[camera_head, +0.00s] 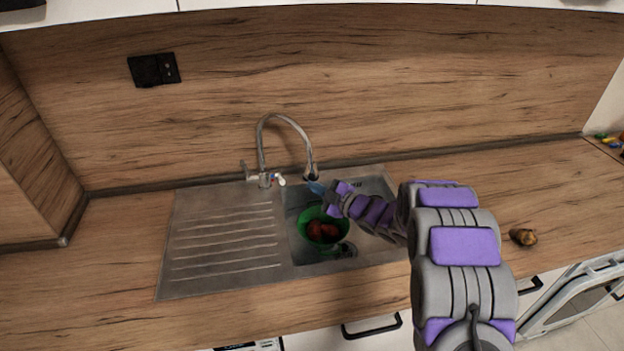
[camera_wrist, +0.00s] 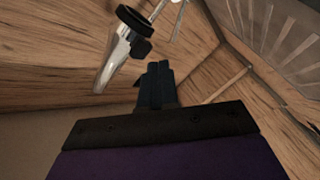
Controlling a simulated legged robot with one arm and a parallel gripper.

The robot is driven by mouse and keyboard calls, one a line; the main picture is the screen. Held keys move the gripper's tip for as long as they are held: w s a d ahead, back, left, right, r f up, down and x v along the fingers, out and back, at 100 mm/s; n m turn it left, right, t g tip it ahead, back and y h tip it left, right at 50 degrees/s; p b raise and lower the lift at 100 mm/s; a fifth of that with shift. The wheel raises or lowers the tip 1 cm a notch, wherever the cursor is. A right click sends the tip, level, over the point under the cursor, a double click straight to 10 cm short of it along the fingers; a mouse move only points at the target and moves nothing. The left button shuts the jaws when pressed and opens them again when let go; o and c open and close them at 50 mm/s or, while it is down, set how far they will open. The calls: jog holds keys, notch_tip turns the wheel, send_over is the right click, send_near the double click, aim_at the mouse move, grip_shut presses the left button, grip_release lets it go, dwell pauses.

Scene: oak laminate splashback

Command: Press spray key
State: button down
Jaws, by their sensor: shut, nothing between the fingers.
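The chrome tap (camera_head: 285,118) arches over the sink, with its spray head (camera_head: 311,172) hanging at the end. In the wrist view the spray head (camera_wrist: 117,60) has a black ring, and a small black key (camera_wrist: 141,47) sticks out of its side. My gripper (camera_head: 316,188) is beside the lower end of the spray head in the head view. In the wrist view my gripper (camera_wrist: 158,68) is shut and empty, its tips just below the black key in the picture. A small gap seems to show between them; I cannot tell the depth.
A green colander (camera_head: 309,216) with red items sits in the sink basin. The metal drainboard (camera_head: 225,240) is bare. A brown item (camera_head: 523,236) lies on the counter at right. A black socket (camera_head: 153,69) is on the wooden splashback. The left counter is clear.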

jog(key=s, duration=0.2)
jog(key=s+b, duration=0.1)
jog(key=s, duration=0.1)
jog(key=s+d+b, duration=0.1)
jog(key=s, duration=0.1)
dwell(0.3)
jog(key=w+d+r+m+t+h, duration=0.2)
jog(key=w+d+m+h, duration=0.15)
jog(key=d+h, duration=0.35)
jog(key=s+d+r+m+g+h, duration=0.35)
jog(key=s+d+m+h, duration=0.6)
jog(key=s+d, duration=0.6)
jog(key=s+a+m+g+y, duration=0.1)
jog(key=s+g, duration=0.4)
jog(key=s, duration=1.2)
jog(key=s+a+m+g+y, duration=0.1)
jog(key=s+a+m+g, duration=0.3)
jog(key=s, duration=1.4)
jog(key=f+m+g, duration=0.1)
jog(key=m, duration=0.1)
jog(key=shift+m, duration=0.3)
